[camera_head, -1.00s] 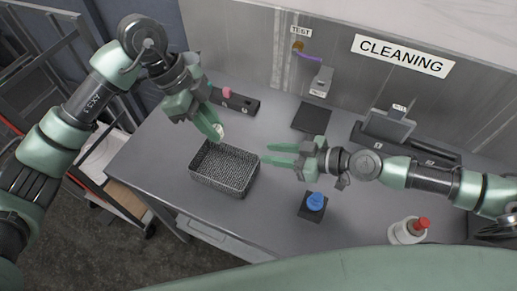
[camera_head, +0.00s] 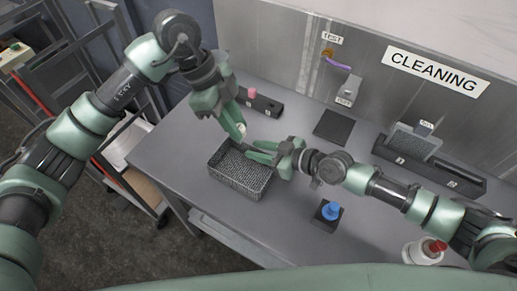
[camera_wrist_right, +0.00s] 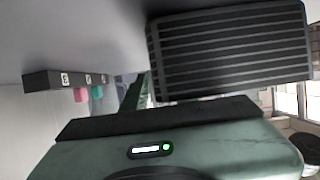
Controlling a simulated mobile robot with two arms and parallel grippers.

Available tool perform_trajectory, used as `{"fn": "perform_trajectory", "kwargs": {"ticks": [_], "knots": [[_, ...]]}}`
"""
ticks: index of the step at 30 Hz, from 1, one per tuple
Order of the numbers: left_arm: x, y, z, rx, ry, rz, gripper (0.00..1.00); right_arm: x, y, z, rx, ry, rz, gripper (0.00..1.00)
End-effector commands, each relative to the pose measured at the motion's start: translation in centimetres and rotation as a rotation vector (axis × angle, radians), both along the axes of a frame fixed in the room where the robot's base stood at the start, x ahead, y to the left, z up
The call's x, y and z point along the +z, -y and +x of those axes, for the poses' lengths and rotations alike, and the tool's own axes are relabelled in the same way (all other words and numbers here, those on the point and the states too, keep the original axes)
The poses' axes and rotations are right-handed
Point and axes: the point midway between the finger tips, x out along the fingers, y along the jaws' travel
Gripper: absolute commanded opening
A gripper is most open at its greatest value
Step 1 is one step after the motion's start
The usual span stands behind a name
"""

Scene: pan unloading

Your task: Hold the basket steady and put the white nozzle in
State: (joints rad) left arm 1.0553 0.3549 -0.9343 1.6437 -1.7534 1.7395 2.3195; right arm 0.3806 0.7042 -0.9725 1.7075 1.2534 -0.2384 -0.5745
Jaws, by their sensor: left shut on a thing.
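The dark mesh basket (camera_head: 240,187) sits on the grey table, its top open. It also shows large in the right wrist view (camera_wrist_right: 230,55). My left gripper (camera_head: 238,130) is above the basket's back edge, shut on the small white nozzle (camera_head: 242,129), which is mostly hidden by the fingers. My right gripper (camera_head: 258,151) is at the basket's back right rim, with its two fingers apart. In the right wrist view one green finger (camera_wrist_right: 138,95) shows beside the basket; the other is hidden. I cannot tell whether the fingers touch the rim.
A black holder (camera_head: 266,106) with a pink nozzle (camera_head: 252,93) stands behind the basket. A dark square pad (camera_head: 333,126) lies at the back.

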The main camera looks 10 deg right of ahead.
Motion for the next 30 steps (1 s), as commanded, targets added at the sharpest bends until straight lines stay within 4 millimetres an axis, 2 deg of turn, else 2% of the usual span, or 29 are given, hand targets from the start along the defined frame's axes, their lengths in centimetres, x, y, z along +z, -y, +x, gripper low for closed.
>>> {"fn": "perform_trajectory", "kwargs": {"ticks": [4, 5, 7, 8, 30], "knots": [[0.02, 0.02, 0.0, 0.0, 0.0, 0.0, 0.0, 0.0, 0.02, -0.01, 0.0, 0.0, 0.0, 0.28], [0.02, 0.01, -0.01, 0.0, 0.0, 0.0, 0.0, 0.0, 0.01, -0.02, 0.0, 0.0, 0.0, 0.23], [0.02, 0.02, 0.0, 0.0, 0.0, 0.0, 0.0, 0.0, 0.03, -0.02, 0.0, 0.0, 0.0, 0.03], [0.02, 0.01, -0.01, 0.0, 0.0, 0.0, 0.0, 0.0, 0.02, -0.03, 0.0, 0.0, 0.0, 0.0], [0.01, 0.01, 0.0, 0.0, 0.0, 0.0, 0.0, 0.0, 0.05, -0.04, 0.0, -0.001, -0.001, 0.0]]}}
